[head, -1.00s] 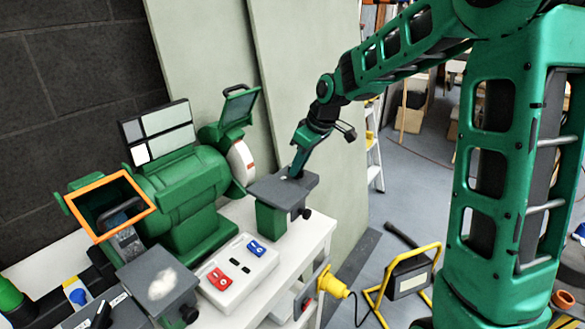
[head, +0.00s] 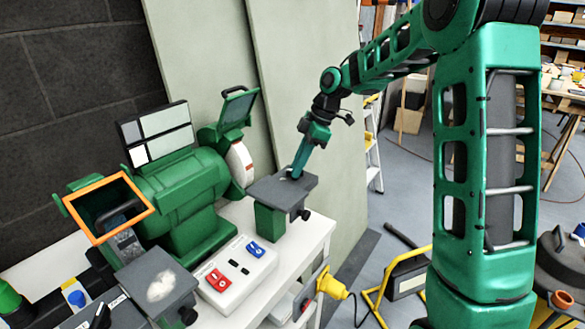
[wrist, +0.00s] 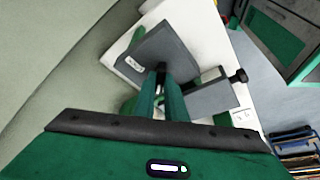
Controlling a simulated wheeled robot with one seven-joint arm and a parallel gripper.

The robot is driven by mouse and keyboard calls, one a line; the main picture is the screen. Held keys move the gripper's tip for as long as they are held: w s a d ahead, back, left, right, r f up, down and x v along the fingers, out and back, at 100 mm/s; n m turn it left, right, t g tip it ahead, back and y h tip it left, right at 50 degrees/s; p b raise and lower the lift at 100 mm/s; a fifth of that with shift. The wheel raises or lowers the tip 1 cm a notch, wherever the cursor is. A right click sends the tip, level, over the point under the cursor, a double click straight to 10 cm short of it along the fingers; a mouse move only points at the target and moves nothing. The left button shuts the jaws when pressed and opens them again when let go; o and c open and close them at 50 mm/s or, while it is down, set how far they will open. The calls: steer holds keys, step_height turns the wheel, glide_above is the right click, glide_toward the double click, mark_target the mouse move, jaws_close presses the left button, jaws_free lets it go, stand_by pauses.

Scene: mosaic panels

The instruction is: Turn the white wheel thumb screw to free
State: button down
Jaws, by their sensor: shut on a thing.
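The white wheel (head: 241,163) is on the right end of the green bench grinder (head: 190,195). In front of it is a grey tool rest (head: 268,187) on a green block, with a black knob (head: 305,214) on its right side. My gripper (head: 293,173) points down at the top of this rest. In the wrist view its fingers (wrist: 161,80) are shut on a small dark part (wrist: 161,67) at the rest, which looks like the thumb screw; the fingers hide most of it. The side knob (wrist: 238,76) stands apart, to the right.
A control box (head: 228,275) with red and blue switches is on the white bench, left of the rest. A second grey rest (head: 158,286) is at the front left. A yellow plug (head: 332,284) sticks out of the bench side, and a yellow-framed lamp (head: 400,278) stands on the floor.

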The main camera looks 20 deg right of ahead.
steer(key=shift+a+r, duration=0.1)
stand_by(0.3)
steer(key=c, duration=1.8)
jaws_free()
steer(key=v, duration=1)
steer(key=shift+r, duration=0.3)
steer(key=shift+w, duration=0.15)
steer(key=s+d+f+m+h, duration=0.1)
steer(key=s+d+f+m, duration=0.2)
steer(key=s+m, duration=0.4)
steer(key=s+d+f+m+h, duration=0.2)
steer(key=s+d+m, duration=0.3)
steer(key=s, duration=1.4)
steer(key=s+d+f+m+h, duration=0.1)
steer(key=s+d+f+m, duration=0.3)
steer(key=s+m, duration=0.6)
steer(key=s, duration=0.3)
steer(key=shift+d+f+g, duration=0.2)
steer(key=shift+f+g, duration=0.15)
steer(key=shift+g, duration=0.05)
